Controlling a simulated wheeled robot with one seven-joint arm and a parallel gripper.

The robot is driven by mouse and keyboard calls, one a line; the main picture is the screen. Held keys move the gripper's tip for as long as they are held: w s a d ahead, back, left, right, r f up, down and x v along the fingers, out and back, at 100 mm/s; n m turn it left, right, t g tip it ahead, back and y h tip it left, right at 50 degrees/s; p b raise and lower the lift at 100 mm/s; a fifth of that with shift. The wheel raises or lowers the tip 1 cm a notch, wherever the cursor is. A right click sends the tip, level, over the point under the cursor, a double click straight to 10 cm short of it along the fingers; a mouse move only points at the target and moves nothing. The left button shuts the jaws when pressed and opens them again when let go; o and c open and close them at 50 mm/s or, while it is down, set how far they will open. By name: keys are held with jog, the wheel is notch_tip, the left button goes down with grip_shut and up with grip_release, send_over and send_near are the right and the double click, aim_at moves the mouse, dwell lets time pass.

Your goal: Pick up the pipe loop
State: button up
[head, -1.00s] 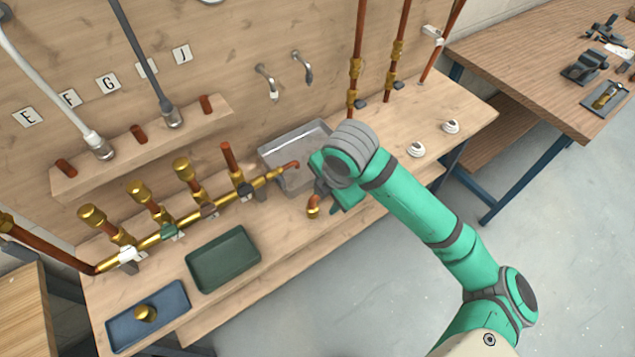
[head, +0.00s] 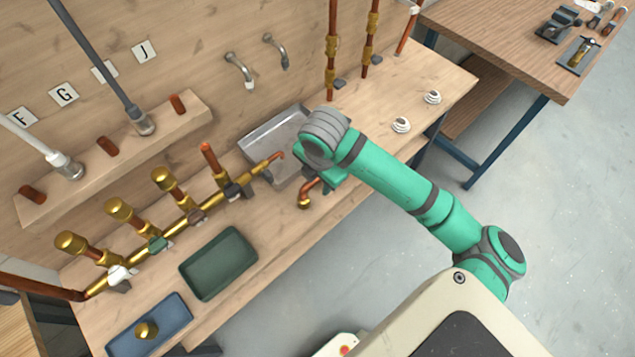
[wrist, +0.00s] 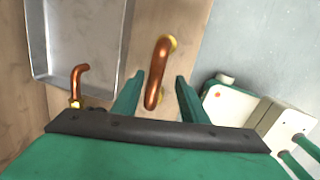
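The pipe loop (head: 306,194) is a bent copper pipe with a brass end, at the front edge of the bench beside the metal tray. In the wrist view the pipe loop (wrist: 158,75) lies between the two green fingers. My gripper (wrist: 167,84) is open, with a finger on each side of the loop and some gap showing. In the head view my gripper (head: 327,178) is over the loop and hides part of it. I cannot tell whether the loop touches the bench.
A metal tray (head: 252,139) stands just behind the loop. A brass manifold (head: 180,224) with upright valves ends in a copper elbow (wrist: 77,82) near the tray. A green tray (head: 218,264) and a blue tray (head: 150,325) lie at the front left. White rings (head: 401,125) lie to the right.

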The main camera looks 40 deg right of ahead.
jog(key=f, duration=0.1)
jog(key=w+f, duration=0.1)
jog(key=f, duration=0.2)
jog(key=shift+w+d+f, duration=0.3)
jog(key=shift+d+f, duration=0.05)
grip_shut()
jog(key=shift+r, duration=0.1)
